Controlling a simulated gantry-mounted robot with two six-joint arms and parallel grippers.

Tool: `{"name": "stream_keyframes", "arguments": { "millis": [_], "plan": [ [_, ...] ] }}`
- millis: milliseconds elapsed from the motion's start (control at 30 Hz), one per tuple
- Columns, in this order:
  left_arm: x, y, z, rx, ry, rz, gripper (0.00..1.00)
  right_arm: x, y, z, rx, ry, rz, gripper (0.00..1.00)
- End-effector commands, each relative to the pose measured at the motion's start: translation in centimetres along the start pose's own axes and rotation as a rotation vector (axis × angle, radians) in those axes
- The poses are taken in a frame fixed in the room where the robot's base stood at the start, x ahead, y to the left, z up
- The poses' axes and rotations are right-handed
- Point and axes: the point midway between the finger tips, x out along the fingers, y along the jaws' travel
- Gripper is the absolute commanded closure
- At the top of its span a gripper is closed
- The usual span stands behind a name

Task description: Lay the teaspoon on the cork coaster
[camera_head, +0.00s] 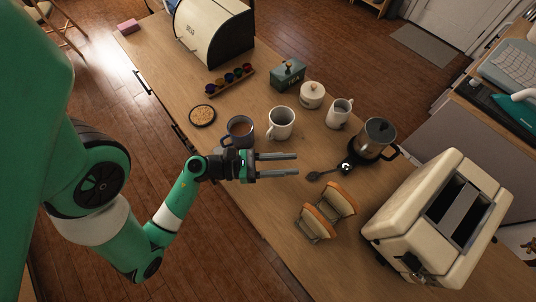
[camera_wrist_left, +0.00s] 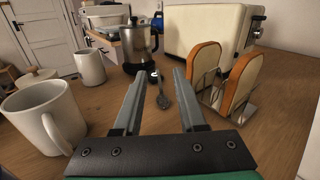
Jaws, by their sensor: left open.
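The dark teaspoon (camera_head: 325,173) lies flat on the wooden counter, just ahead of my left gripper and in front of the coffee pot. In the left wrist view the teaspoon (camera_wrist_left: 162,98) shows between the fingers, beyond them on the counter. Its far end meets a small black and white piece that I cannot make out. A round tan speckled disc with a dark rim, apparently the cork coaster (camera_head: 202,115), lies farther left behind the grey mug; nothing rests on it. My left gripper (camera_head: 297,164) is open and empty; its fingers also show in the wrist view (camera_wrist_left: 158,75).
A grey mug (camera_head: 240,130) and white mug (camera_head: 281,123) stand close beside my left gripper. The coffee pot (camera_head: 376,138), toast rack (camera_head: 328,210) and toaster (camera_head: 440,215) flank the spoon. A row of coloured cups (camera_head: 230,80) stands behind the coaster.

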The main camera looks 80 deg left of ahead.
Motion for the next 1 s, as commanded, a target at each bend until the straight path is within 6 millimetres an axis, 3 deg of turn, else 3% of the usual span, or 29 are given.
{"name": "stream_keyframes", "arguments": {
  "millis": [200,400,900,1000],
  "plan": [
    [-3.2,0.2,0.1,0.000,-0.002,0.009,0.60,0.0,0.0,0.0,0.000,0.000,0.000,1.00],
    [-4.7,0.1,0.0,0.000,-0.001,0.003,0.60,0.0,0.0,0.0,0.000,0.000,0.000,1.00],
    [-5.0,0.0,0.1,0.001,-0.003,-0.001,0.60,0.0,0.0,0.0,0.000,0.000,0.000,1.00],
    [-4.6,0.9,1.5,0.005,-0.044,0.006,0.60,0.0,0.0,0.0,0.000,0.000,0.000,1.00]
  ]
}}
